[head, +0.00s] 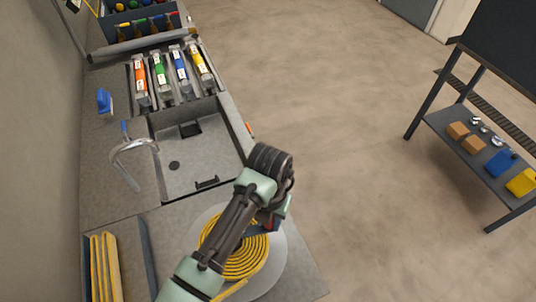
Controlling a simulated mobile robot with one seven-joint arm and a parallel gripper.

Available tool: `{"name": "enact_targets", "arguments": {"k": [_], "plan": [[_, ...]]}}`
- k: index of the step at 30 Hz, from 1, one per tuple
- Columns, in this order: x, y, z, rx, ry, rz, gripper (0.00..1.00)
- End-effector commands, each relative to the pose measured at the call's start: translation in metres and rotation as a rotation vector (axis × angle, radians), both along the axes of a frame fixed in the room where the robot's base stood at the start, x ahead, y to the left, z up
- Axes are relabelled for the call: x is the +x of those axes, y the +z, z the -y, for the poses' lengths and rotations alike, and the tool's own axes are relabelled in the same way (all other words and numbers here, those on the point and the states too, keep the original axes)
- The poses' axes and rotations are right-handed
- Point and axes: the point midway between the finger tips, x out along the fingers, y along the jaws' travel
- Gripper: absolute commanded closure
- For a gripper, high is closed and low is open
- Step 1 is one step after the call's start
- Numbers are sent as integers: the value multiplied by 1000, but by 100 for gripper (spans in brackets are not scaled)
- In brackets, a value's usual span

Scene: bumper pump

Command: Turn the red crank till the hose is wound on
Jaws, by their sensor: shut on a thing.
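The yellow hose (247,262) lies in a flat spiral of several turns on a round grey disc (276,270) on the counter. A loose yellow length runs off the coil toward the bottom of the view. My gripper (271,221) is over the disc's upper right part, shut on the red crank (268,223). Only a small red part of the crank shows; my wrist and forearm hide the rest of it and the middle of the coil. The fingertips are mostly hidden too.
A sink (195,165) with a curved tap (133,148) lies beyond the disc. Several labelled coloured dispensers (170,77) stand behind it. More yellow hose (105,265) lies at the left. A shelf rack (470,150) stands at the right, across clear floor.

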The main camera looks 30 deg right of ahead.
Motion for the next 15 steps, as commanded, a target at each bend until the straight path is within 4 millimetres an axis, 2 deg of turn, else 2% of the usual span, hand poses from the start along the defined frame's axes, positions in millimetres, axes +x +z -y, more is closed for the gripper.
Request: {"name": "enact_targets", "arguments": {"k": [9, 10, 14, 15], "plan": [[-3, -1, 1, 0, -3, -7, 100], [-3, -1, 1, 0, -3, -7, 63], [-2, 0, 1, -1, -3, -6, 39], [-2, 0, 1, -1, -3, -4, 37]]}}
